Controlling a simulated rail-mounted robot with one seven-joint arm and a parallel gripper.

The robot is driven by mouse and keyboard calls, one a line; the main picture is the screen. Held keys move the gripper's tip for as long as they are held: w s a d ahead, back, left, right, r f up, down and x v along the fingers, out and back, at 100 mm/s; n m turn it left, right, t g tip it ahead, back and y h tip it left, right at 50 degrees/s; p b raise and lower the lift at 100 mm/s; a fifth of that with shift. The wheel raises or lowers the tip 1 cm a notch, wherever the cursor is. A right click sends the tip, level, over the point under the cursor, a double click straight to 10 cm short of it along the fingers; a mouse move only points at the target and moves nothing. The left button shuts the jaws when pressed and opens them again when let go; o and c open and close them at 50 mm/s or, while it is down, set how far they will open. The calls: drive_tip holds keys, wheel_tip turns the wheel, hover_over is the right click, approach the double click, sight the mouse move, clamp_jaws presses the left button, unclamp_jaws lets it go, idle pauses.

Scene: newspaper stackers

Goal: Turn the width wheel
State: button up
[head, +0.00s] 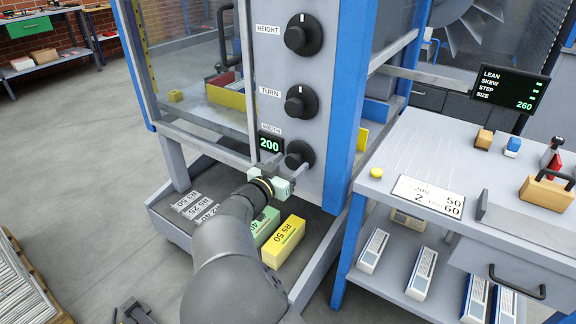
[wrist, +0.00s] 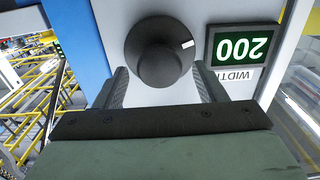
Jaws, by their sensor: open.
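The width wheel is a black round knob (head: 299,154) at the bottom of the grey panel, below the height and turn knobs. In the wrist view the width wheel (wrist: 160,52) shows a white mark towards the upper right. A display (head: 270,143) beside it reads 200 in green; it shows upside down in the wrist view (wrist: 241,46). My gripper (head: 288,168) is in front of the width wheel. In the wrist view its two fingers (wrist: 160,85) are open, one to each side of the knob, with gaps between. Whether the fingertips reach past its rim is hard to tell.
The height knob (head: 304,35) and turn knob (head: 301,102) sit above. A blue post (head: 349,110) stands right of the panel. A side table (head: 420,150) holds a card and small blocks; another display (head: 510,88) reads size 260. Yellow (head: 284,243) and green boxes lie below.

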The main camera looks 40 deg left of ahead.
drive_tip(key=c, duration=0.9)
drive_tip(key=shift+c, duration=0.2)
drive_tip(key=shift+f+b, duration=0.1)
drive_tip(key=shift+b, duration=0.2)
